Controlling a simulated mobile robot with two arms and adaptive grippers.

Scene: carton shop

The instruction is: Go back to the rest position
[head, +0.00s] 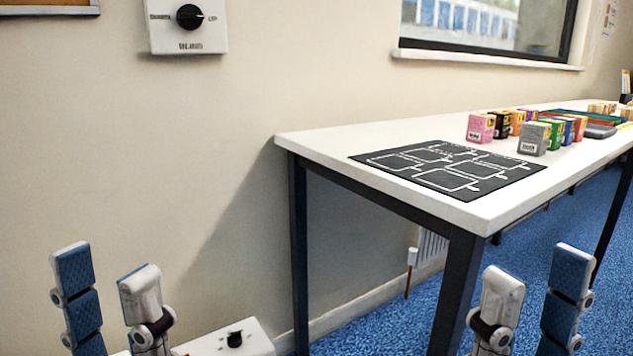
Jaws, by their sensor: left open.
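My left gripper (108,285) is at the lower left, its two fingers pointing up and spread apart, with nothing between them. My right gripper (533,285) is at the lower right, in front of the table leg. Its two fingers also point up with a clear gap and nothing between them. Both grippers are low, below the level of the tabletop, and touch nothing that I can see. The rest of both arms is mostly out of view.
A white table (320,147) with dark legs stands at the right. It bears a black mat (430,181) with white outlines and several small coloured cartons (480,127). A wall dial (188,22) is at the upper left. Blue carpet (385,322) lies under the table.

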